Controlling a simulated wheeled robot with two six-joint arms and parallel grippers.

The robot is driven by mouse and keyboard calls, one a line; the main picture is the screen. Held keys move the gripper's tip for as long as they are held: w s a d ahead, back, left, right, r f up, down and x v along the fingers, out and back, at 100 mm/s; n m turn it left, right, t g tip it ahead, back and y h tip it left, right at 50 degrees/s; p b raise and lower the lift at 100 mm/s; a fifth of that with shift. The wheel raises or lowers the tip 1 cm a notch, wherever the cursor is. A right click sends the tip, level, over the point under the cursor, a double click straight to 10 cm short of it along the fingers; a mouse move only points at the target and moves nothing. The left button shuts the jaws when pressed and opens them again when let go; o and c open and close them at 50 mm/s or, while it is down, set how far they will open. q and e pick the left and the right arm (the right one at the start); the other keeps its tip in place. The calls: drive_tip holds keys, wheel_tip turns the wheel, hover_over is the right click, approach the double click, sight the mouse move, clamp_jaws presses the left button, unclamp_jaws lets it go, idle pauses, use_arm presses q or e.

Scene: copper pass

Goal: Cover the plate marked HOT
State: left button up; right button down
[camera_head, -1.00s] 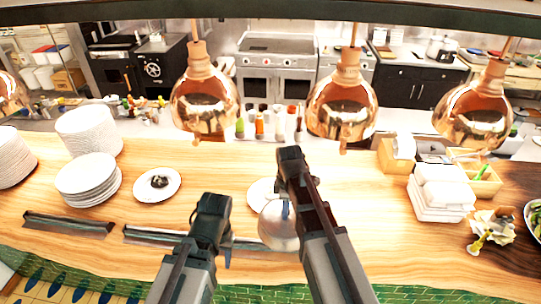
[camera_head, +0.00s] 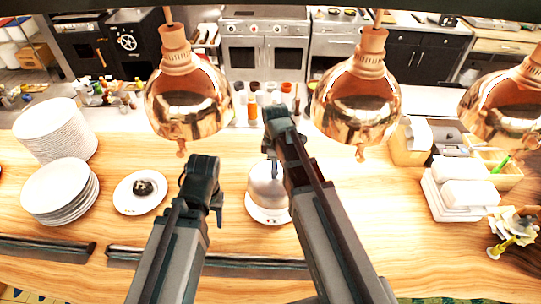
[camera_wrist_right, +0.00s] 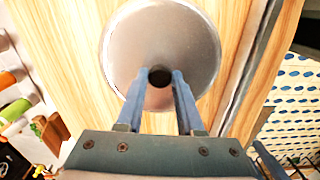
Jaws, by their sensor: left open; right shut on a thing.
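A silver domed cover (camera_head: 267,187) is over a white plate (camera_head: 268,217) at the middle of the counter. My right gripper (camera_head: 271,172) is shut on the cover's dark knob. In the right wrist view the knob (camera_wrist_right: 160,77) sits between the blue fingers, and the cover (camera_wrist_right: 125,55) hides the plate. I cannot tell whether the cover touches the plate. Another white plate (camera_head: 127,203) with a dark piece of food (camera_head: 144,187) lies uncovered to the left. My left gripper (camera_head: 219,203) is open and empty between the two plates. No HOT mark is legible.
Stacks of white plates (camera_head: 60,205) stand at the left. Copper heat lamps (camera_head: 190,100) hang over the counter. White containers (camera_head: 462,195) and a wooden box (camera_head: 500,172) stand at the right. Dark rails (camera_head: 240,265) run along the front. The counter between the covered plate and the containers is clear.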

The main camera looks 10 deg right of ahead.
sight(274, 181)
drive_tip(key=shift+w, duration=0.3)
use_arm(q)
drive_tip(key=shift+w, duration=0.2)
drive_tip(key=shift+s+f, duration=0.1)
use_arm(e)
drive_tip(key=shift+s, duration=0.15)
drive_tip(key=shift+f+b, duration=0.9)
use_arm(q)
wheel_tip(274, 181, down, 8)
drive_tip(key=b, duration=0.6)
use_arm(e)
wheel_tip(274, 181, down, 6)
use_arm(q)
drive_tip(key=shift+f+b, duration=0.3)
drive_tip(key=shift+b, duration=0.2)
use_arm(e)
drive_tip(key=shift+f, duration=0.45)
unclamp_jaws()
